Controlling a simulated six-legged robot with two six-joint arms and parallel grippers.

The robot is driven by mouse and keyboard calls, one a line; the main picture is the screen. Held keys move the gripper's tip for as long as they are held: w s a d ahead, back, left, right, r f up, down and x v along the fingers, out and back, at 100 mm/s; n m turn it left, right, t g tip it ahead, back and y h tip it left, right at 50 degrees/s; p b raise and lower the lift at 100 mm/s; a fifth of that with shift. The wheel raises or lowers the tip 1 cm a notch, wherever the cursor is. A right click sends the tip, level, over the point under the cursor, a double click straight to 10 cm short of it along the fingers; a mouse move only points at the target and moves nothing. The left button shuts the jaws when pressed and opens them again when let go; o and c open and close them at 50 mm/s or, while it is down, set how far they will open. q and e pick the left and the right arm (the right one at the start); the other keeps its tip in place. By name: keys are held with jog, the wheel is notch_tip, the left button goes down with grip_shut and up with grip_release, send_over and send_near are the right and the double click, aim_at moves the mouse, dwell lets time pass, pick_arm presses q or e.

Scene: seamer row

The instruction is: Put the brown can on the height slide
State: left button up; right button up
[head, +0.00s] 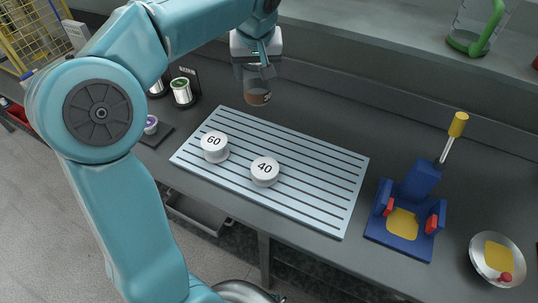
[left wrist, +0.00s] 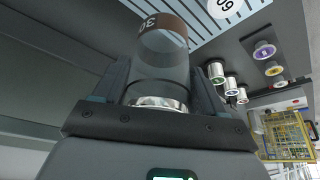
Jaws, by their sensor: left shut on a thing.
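The brown can (head: 257,97) is a clear cylinder with a brown end. In the left wrist view the brown can (left wrist: 165,60) stands between the fingers, with a number that looks like 30 on its brown band and a metal end near the palm. My left gripper (head: 256,74) is shut on it, brown end down, above the counter behind the slatted board. A blue fixture (head: 421,180) with red side pieces, a yellow pad and a yellow-handled lever stands at the right. I cannot tell for sure that it is the height slide. My right gripper is not in view.
A slatted light-blue board (head: 300,150) carries white discs marked 60 (head: 214,147) and 40 (head: 265,171). A green-topped can (head: 182,92) stands left of it. A metal dish (head: 497,260) is at the far right; a green-handled jug (head: 475,30) stands at the back.

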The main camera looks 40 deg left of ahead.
pick_arm(q)
jog(key=shift+s+a+f+n+b, duration=0.15)
jog(key=shift+s+a+f+b, duration=0.2)
jog(key=shift+a, duration=0.2)
jog(key=shift+s+a+f+n+b, duration=0.15)
jog(key=shift+s+a+f+b, duration=0.05)
jog(key=shift+s+a+b, duration=0.25)
notch_tip(320, 180, down, 19)
jog(key=shift+r+b, duration=0.15)
jog(key=shift+b, duration=1)
jog(key=shift+w+f, duration=0.2)
jog(key=shift+f, duration=0.25)
jog(key=shift+s+r, duration=0.1)
jog(key=shift+f+b, duration=0.25)
jog(key=shift+b, duration=0.05)
jog(key=o, duration=1)
jog(key=shift+r, duration=0.1)
jog(key=shift+o, duration=0.2)
